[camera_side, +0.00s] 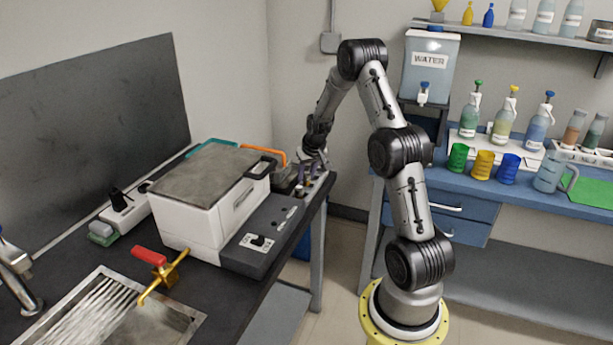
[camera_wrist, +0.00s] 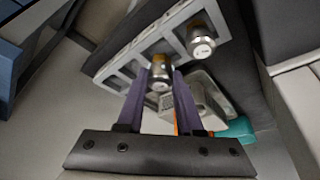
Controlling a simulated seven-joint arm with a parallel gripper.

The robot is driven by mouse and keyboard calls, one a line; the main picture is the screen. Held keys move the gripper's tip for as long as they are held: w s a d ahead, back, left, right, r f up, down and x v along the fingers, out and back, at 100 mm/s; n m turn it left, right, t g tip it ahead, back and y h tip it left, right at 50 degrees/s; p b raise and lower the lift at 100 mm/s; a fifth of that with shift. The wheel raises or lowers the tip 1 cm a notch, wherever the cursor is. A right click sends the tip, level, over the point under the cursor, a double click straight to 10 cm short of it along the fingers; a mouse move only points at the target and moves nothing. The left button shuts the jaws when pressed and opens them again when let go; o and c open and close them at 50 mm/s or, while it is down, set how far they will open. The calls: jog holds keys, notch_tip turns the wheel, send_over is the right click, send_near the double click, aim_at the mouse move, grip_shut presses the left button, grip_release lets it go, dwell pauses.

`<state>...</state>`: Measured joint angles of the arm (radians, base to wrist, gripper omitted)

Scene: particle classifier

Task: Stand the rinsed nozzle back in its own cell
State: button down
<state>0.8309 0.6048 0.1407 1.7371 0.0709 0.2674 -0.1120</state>
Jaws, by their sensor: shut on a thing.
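In the wrist view my gripper (camera_wrist: 161,75) has its two purple fingers shut on a metal nozzle (camera_wrist: 161,65). The nozzle is at the grey rack (camera_wrist: 115,62), over or in one of its cells; I cannot tell how deep it sits. A second metal nozzle (camera_wrist: 200,43) stands in a cell to the upper right. Several other cells to the left look empty. In the side view my gripper (camera_side: 307,175) points down at the bench's far right corner, where the rack (camera_side: 322,184) is partly hidden and the held nozzle is too small to make out.
A white machine with a grey lid (camera_side: 205,215) stands left of the rack. Orange (camera_side: 263,152) and teal (camera_side: 212,143) items lie behind it. The bench edge is close to the rack.

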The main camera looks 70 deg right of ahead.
jog(key=shift+f, duration=0.3)
jog(key=shift+f, duration=0.15)
jog(key=shift+f, duration=0.35)
jog(key=shift+f, duration=0.1)
jog(key=c, duration=0.6)
grip_release()
jog(key=shift+o, duration=0.2)
